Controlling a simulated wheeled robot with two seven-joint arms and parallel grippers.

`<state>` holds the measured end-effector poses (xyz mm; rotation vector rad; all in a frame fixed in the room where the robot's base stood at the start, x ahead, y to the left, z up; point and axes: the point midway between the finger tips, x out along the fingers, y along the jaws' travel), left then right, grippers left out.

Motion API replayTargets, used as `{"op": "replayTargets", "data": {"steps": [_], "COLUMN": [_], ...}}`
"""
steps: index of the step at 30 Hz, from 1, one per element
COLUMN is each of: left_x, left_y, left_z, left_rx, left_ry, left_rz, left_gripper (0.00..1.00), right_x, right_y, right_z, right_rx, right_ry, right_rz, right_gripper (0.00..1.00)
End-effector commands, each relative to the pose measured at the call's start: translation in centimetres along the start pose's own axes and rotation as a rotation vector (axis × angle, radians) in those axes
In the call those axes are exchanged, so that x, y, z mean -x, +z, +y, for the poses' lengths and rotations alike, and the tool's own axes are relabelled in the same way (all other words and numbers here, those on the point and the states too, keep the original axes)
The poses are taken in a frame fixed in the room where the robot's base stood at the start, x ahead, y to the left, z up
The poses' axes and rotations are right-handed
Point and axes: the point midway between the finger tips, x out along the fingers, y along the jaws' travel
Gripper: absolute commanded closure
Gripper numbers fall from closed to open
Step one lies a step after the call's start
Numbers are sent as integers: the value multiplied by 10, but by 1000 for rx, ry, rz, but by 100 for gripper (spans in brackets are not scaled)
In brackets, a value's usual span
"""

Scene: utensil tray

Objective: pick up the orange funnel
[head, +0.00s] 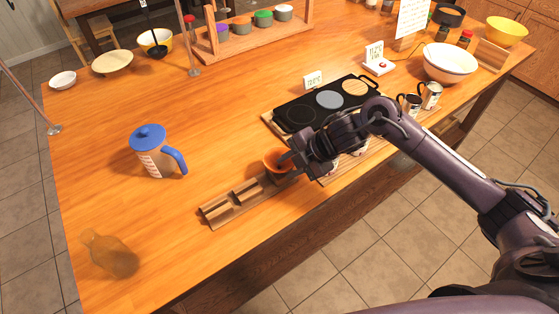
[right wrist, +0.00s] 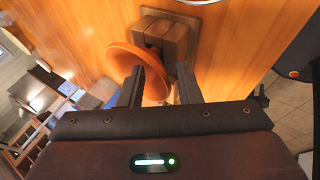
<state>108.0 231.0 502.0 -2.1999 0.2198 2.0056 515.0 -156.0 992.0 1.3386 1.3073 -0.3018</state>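The orange funnel (head: 272,161) is at the upper right end of a slotted wooden tray (head: 213,212), partly hidden by my right gripper. In the right wrist view the funnel (right wrist: 140,62) shows its wide round rim tilted toward the left. My right gripper (right wrist: 158,88) is open, its fingers apart around part of the funnel. The left finger overlaps the funnel's cone; the right finger stands just to the right of it. I cannot tell whether either finger touches it. My left gripper is not in view.
A blue-lidded pitcher (head: 155,155) stands left of the tray, and a brown translucent bottle (head: 112,256) is at the lower left. A black griddle (head: 322,103) lies behind my right gripper, with mugs (head: 431,95) to its right. The counter's left middle is mostly clear.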

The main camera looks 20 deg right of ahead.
Motion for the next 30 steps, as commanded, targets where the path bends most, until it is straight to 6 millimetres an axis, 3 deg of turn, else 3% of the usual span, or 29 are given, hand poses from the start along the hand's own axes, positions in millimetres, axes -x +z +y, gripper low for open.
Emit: {"op": "replayTargets", "data": {"steps": [6,13,30], "left_x": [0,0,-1], "left_y": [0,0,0], "left_z": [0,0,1], "left_rx": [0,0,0], "left_ry": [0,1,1], "left_rz": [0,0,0], "left_gripper": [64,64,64], "right_x": [-1,-1,-1], "right_y": [0,0,0], "right_z": [0,0,-2], "right_rx": [0,0,-1], "right_ry": [0,0,-6], "right_rz": [-1,0,0], "right_gripper": [69,99,100]}}
